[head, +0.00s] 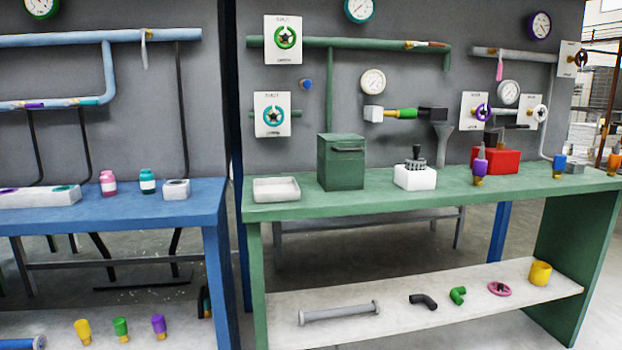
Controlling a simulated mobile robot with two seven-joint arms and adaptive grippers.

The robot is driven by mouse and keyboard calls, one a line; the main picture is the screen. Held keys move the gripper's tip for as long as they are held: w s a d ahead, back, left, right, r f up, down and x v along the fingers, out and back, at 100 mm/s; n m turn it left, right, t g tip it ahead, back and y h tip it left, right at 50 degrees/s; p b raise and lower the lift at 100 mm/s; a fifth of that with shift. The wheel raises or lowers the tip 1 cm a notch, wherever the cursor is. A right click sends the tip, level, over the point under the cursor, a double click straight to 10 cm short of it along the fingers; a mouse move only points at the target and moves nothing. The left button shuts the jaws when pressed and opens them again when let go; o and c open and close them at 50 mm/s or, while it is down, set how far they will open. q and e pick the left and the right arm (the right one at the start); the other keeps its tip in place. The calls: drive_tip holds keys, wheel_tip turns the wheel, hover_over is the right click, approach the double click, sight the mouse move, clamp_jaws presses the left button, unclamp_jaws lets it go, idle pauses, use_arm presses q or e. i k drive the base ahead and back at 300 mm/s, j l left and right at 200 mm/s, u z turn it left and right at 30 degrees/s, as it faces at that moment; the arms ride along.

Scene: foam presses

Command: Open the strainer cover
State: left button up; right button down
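A dark green box (341,165) stands on the green workbench (400,196), left of its middle. A dark bar-like handle (348,149) sits near the top of its front face, and its top looks closed. I cannot tell for sure that this is the strainer; no label on it is readable. A white block with a dark knobbed part (415,172) stands to its right. Neither of my grippers shows in the head view.
A white tray (276,190) sits left of the green box, and a red box (495,159) sits further right. Pipes, gauges and valve wheels line the grey wall. A blue bench (110,207) stands at left. The lower shelf (420,313) holds loose fittings.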

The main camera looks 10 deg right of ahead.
sight(332, 146)
drive_tip(key=i+j+z, duration=0.1)
drive_tip(key=z, duration=0.3)
drive_tip(key=i+j+z, duration=0.1)
drive_tip(key=j+z, duration=0.25)
drive_tip(key=z, duration=0.4)
drive_tip(key=i+j+z, duration=0.1)
drive_tip(key=j+z, duration=0.25)
